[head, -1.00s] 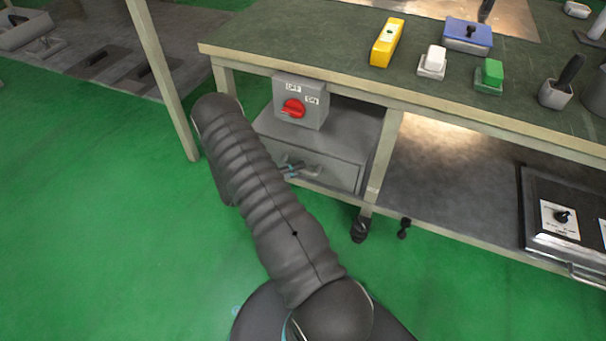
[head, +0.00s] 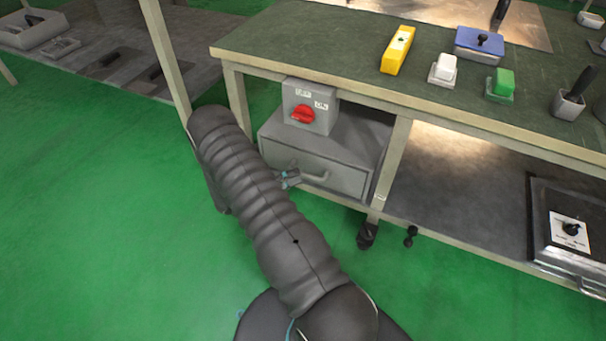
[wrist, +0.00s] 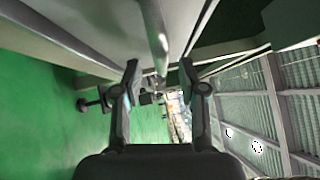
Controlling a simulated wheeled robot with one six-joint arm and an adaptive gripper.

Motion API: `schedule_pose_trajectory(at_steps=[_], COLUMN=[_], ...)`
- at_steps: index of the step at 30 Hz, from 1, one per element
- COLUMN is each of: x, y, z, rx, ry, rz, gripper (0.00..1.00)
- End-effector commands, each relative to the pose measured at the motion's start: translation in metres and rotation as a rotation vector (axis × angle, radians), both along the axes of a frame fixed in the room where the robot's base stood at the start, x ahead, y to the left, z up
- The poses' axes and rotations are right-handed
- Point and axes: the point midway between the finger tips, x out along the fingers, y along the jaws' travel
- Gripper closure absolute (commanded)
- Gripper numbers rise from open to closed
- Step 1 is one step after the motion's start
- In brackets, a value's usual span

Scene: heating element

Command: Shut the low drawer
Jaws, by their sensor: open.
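The low drawer (head: 345,178) is a grey metal front in a grey cabinet under the left end of the workbench. It looks flush or nearly flush with the cabinet; any small gap is too fine to tell. Its bar handle (head: 318,177) is on the front. In the wrist view the handle (wrist: 154,35) runs down from the top towards the space between my fingers. My gripper (head: 289,180) is at the left end of the handle, partly hidden behind my arm. In the wrist view my gripper (wrist: 159,75) is open, its fingers apart; contact with the handle cannot be told.
A grey switch box (head: 310,105) with a red knob (head: 303,114) is above the drawer. The bench top (head: 340,50) overhangs it, with a leg (head: 392,160) to the right. A caster (head: 367,235) is below. Green floor (head: 90,230) is clear on the left.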

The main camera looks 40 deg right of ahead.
Motion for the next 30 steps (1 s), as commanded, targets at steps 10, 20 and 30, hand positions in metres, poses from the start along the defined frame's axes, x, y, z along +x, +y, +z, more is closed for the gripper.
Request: schedule_pose_trajectory(at_steps=[10, 20, 30], x=[0.02, 0.025, 0.024], y=[0.058, 0.073, 0.072], z=[-0.009, -0.01, -0.01], rx=[0.0, 0.0, 0.0], ry=[-0.001, 0.0, 0.0], rz=[0.003, 0.0, 0.0], gripper=[0.59, 0.59, 0.59])
